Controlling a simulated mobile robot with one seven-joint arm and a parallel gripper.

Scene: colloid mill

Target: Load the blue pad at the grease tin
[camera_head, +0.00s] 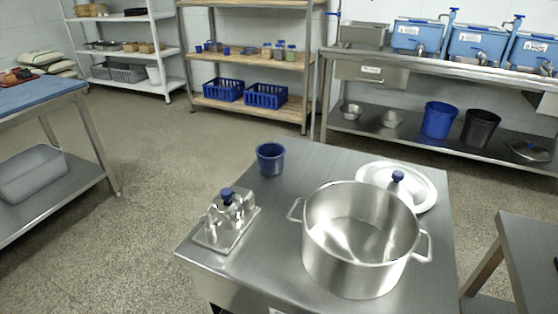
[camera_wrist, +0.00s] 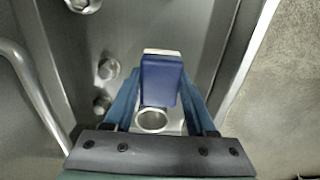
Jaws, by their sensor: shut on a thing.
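In the wrist view my gripper (camera_wrist: 160,92) has its two blue fingers shut on a blue block with a pale strip along its far edge; this looks like the blue pad (camera_wrist: 161,80). A small round metal-rimmed opening (camera_wrist: 152,120) with a pale inside shows between the fingers, nearer the palm. It may be the grease tin, but I cannot tell for sure. I cannot tell whether the pad touches it. My gripper does not show in the head view, and I cannot make out the tin or pad there.
In the wrist view, several round metal fittings (camera_wrist: 108,68) and a curved metal bar (camera_wrist: 35,90) lie to the left. In the head view, a steel table (camera_head: 270,232) bears a large pot (camera_head: 345,265), a lid (camera_head: 425,187), a blue cup (camera_head: 270,158) and a blue-knobbed metal fixture (camera_head: 226,232).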

